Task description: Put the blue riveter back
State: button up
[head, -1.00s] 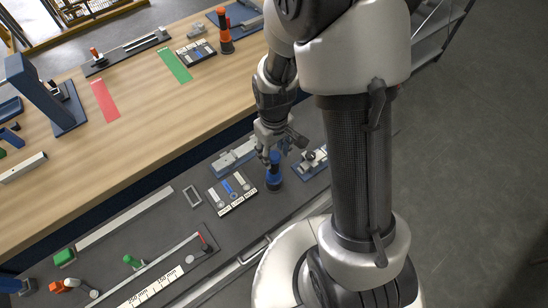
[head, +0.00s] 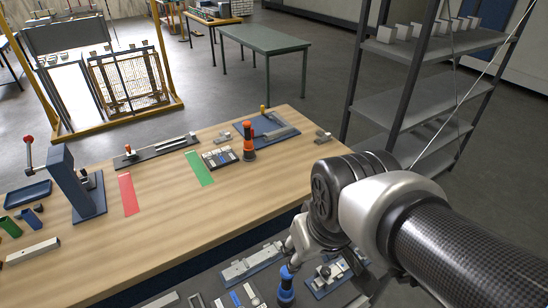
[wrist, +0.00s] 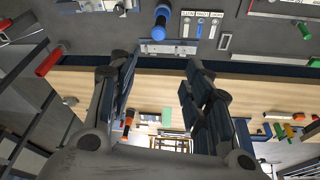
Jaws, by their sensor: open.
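The blue riveter (head: 286,288) stands upright on the dark grey surface at the near edge of the head view, its lower end close to the picture edge. It also shows at the top of the wrist view (wrist: 161,20), with its round blue end toward my fingers. My gripper (wrist: 160,65) is open and empty. The riveter lies beyond the fingertips, not between them. In the head view my gripper (head: 297,246) is close above and behind the riveter, partly hidden by my arm. An orange-and-dark riveter-like tool (head: 249,142) stands on the wooden bench.
A wooden bench (head: 165,230) holds a green strip (head: 199,168), a red strip (head: 129,194), a labelled block (head: 219,158) and a dark blue post (head: 72,180). Blue-based fixtures (head: 335,275) flank the riveter on the grey surface. A metal shelf (head: 415,90) stands at right.

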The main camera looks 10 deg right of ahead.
jog(key=shift+m+t, duration=0.4)
jog(key=shift+t, duration=0.1)
jog(key=s, duration=0.1)
jog(key=s+r, duration=0.1)
jog(key=s, duration=0.1)
jog(key=s+r, duration=0.1)
jog(key=shift+s+r, duration=0.25)
jog(key=shift+s, duration=0.15)
notch_tip(320, 180, down, 13)
jog(key=b, duration=1.3)
